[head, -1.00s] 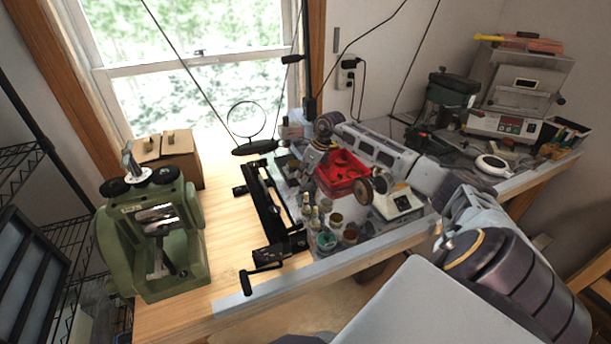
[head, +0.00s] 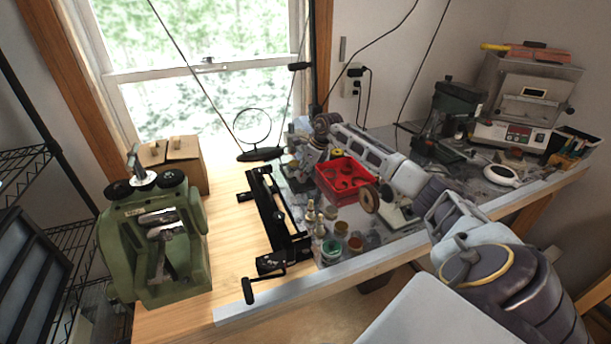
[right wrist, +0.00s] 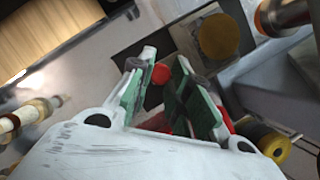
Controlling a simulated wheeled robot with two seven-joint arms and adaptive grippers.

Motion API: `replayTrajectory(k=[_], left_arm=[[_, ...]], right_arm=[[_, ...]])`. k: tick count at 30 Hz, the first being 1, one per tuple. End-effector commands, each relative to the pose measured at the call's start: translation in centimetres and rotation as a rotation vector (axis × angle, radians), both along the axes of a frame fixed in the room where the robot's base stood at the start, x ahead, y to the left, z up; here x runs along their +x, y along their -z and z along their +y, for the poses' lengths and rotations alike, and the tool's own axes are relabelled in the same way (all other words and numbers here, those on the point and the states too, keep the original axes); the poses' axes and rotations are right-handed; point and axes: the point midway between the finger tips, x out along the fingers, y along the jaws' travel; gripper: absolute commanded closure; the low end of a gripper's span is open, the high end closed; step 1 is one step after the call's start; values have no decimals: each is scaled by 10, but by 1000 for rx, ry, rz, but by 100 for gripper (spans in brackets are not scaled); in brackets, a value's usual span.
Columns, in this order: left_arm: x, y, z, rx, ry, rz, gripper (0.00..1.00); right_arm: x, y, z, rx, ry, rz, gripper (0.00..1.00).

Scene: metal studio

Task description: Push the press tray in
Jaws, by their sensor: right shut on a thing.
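My right arm reaches in from the lower right over the bench, and its gripper (head: 312,157) points down beside a red bin. In the right wrist view its two green-padded fingers (right wrist: 160,92) are partly closed, with a small gap between the tips. A round red thing (right wrist: 160,73) shows between the tips, over a dark plate. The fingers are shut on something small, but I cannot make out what. I cannot clearly pick out the press tray; the gripper hides part of that area. My left gripper is not in view.
The red bin (head: 345,183) and small jars (head: 331,248) crowd the arm. A black rail frame with a crank (head: 272,215) lies left of them. A green rolling mill (head: 157,240) stands at the bench's left. A boxy oven (head: 517,115) stands back right. Bare wood (head: 228,215) is free.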

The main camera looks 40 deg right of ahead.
Motion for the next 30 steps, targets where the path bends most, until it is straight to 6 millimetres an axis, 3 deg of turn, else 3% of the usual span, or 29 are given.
replayTrajectory(k=[15,30], left_arm=[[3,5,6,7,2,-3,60],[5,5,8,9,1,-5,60]], right_arm=[[30,-1,-10,0,2,-2,100],[37,-4,-12,-3,2,-9,100]])
